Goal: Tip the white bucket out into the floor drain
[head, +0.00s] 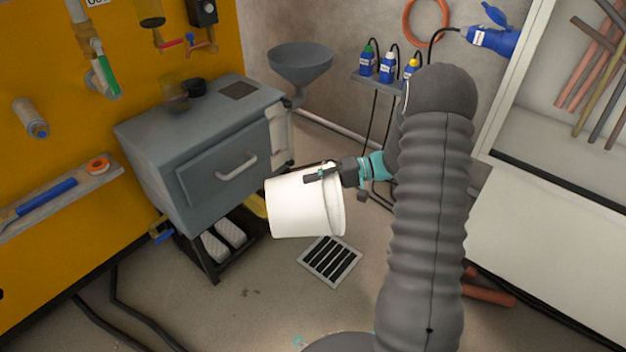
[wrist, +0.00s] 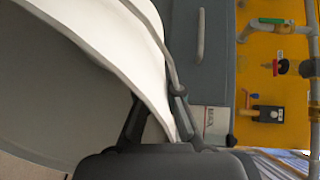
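The white bucket (head: 295,207) is held up in the air in the head view, tipped onto its side with its rim towards the right. My gripper (head: 322,176) is shut on the bucket's wall at the rim. In the wrist view, the bucket (wrist: 125,35) fills the left side, and my gripper's fingers (wrist: 158,112) pinch its wall. The part of the grey inside that shows looks bare; the rest is hidden. The floor drain (head: 330,261), a dark slotted grate in a light frame, lies on the floor just below the bucket in the head view. No pouring liquid shows.
A grey tank cabinet (head: 205,150) with a handle stands left of the bucket, and a grey funnel (head: 300,62) behind it. Small bottles (head: 388,68) sit on a wall shelf. A white cabinet (head: 555,215) is at right. Dark hoses (head: 125,310) cross the floor at front left.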

